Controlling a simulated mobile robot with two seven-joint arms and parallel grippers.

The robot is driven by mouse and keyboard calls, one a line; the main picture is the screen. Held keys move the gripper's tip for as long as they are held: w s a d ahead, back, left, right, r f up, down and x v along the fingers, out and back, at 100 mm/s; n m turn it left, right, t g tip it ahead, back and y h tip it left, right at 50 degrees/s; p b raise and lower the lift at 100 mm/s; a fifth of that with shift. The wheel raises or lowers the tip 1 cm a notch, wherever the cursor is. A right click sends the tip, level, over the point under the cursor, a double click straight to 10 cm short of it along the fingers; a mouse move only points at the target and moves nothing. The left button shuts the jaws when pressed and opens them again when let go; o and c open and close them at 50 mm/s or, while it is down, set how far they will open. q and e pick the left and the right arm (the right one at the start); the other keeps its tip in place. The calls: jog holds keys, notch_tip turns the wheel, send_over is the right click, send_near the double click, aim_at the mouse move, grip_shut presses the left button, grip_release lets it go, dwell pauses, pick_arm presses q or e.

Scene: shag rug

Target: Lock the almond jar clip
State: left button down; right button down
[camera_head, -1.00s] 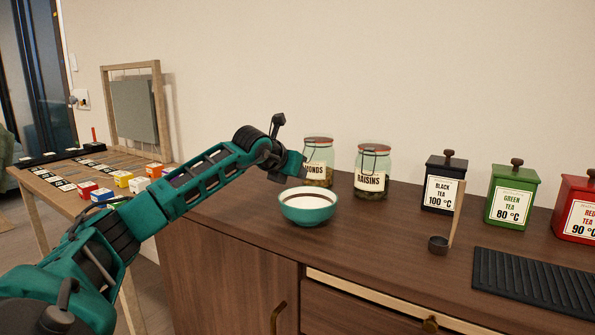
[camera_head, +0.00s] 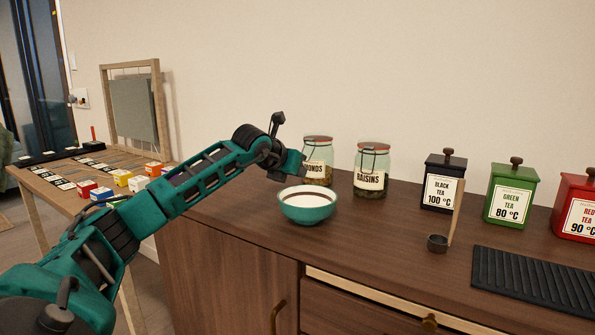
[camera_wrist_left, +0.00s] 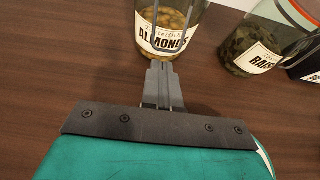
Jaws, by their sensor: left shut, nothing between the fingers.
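The almond jar (camera_head: 318,160) is a glass jar with a reddish-brown lid, standing upright on the wooden counter. In the left wrist view, its white ALMONDS label and nuts (camera_wrist_left: 170,22) show at the top, with a wire clip in front of the glass. My left gripper (camera_head: 297,171) is at the jar's front left. In the left wrist view its fingers (camera_wrist_left: 163,80) are together and empty, pointing at the lower front of the jar. I cannot tell whether they touch the clip. The jar's top is out of the wrist view. My right gripper is not in view.
The raisin jar (camera_head: 371,168) stands just right of the almond jar. A teal bowl (camera_head: 307,208) sits in front, below my left wrist. Black (camera_head: 442,185), green (camera_head: 512,196) and red (camera_head: 577,208) tea tins, a scoop (camera_head: 438,242) and a ribbed black mat (camera_head: 535,276) are on the right.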

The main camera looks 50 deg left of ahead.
pick_arm(q)
jog(key=shift+r, duration=0.15)
jog(key=shift+r+p, duration=0.65)
